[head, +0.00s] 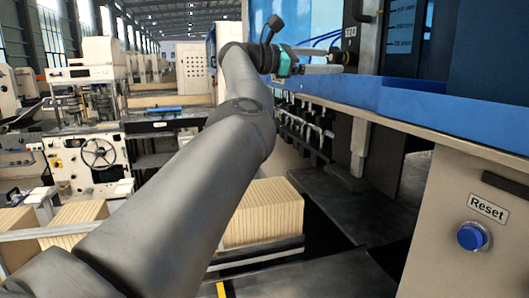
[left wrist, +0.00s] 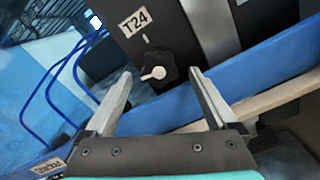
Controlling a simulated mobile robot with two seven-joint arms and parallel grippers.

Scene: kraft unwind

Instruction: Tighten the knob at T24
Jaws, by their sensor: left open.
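The T24 label (left wrist: 135,22) is on a dark panel in the left wrist view and also shows in the head view (head: 349,31). Below it is the knob (left wrist: 153,73), a black round dial with a pale pointer angled to the lower left. In the head view the knob (head: 351,57) is a small dark shape, partly hidden. My left gripper (left wrist: 160,75) is open and empty, its fingers on either side of the knob in the picture. In the head view my left gripper (head: 338,61) points right at the panel. I cannot tell whether the fingers touch the knob. My right gripper is out of view.
A blue machine beam (head: 430,100) runs below the panel. Blue cables (left wrist: 75,70) hang left of the knob. A blue Reset button (head: 473,236) is on the beige cabinet at lower right. Stacked boards (head: 262,212) stand below my left arm.

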